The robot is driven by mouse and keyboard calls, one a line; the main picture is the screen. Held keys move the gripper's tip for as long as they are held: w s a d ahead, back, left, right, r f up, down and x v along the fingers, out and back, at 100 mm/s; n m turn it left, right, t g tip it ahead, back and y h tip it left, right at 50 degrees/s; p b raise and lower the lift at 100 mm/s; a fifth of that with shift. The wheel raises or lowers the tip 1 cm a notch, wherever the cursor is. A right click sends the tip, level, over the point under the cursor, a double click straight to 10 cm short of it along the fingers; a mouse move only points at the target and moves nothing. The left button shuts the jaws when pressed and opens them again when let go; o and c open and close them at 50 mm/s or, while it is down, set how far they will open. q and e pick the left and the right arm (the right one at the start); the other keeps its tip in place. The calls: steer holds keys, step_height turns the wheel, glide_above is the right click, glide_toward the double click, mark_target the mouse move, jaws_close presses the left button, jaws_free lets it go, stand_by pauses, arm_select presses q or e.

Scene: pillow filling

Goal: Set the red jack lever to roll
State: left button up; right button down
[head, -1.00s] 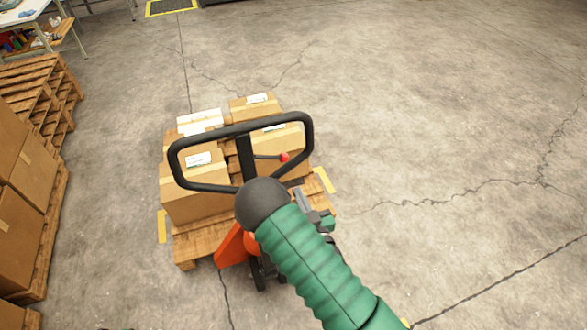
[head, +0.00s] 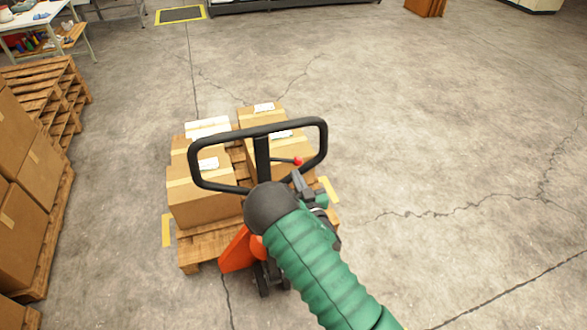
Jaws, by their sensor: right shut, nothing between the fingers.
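The red jack lever knob (head: 298,161) sits on a thin black stem inside the looped black handle (head: 257,131) of the pallet jack. The jack's orange body (head: 240,250) stands at the near edge of a loaded wooden pallet. My right arm in its green sleeve comes in from the lower right. My right gripper (head: 297,176) is shut and empty, just below the red knob in the picture. I cannot tell whether it touches the lever or handle. The dark wrist hides the lower part of the handle. My left gripper is not in view.
Several cardboard boxes (head: 205,195) lie on the pallet (head: 197,250). Stacked pallets (head: 45,100) and more boxes (head: 20,230) stand along the left side. A table (head: 30,20) is at the upper left. The concrete floor to the right is clear.

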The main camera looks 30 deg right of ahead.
mark_target(300, 170)
steer(key=w+d, duration=0.2)
steer(key=shift+w+f+b, duration=0.25)
steer(key=shift+w+b, duration=0.05)
steer(key=shift+b, duration=0.05)
steer(key=shift+d+r, duration=0.1)
steer(key=shift+d, duration=0.3)
steer(key=shift+d+r, duration=0.1)
steer(key=shift+r, duration=0.05)
steer(key=shift+w, duration=0.2)
steer(key=shift+w+a, duration=0.25)
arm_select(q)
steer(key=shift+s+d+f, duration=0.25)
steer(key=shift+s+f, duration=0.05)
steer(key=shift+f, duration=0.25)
arm_select(e)
steer(key=shift+d, duration=0.1)
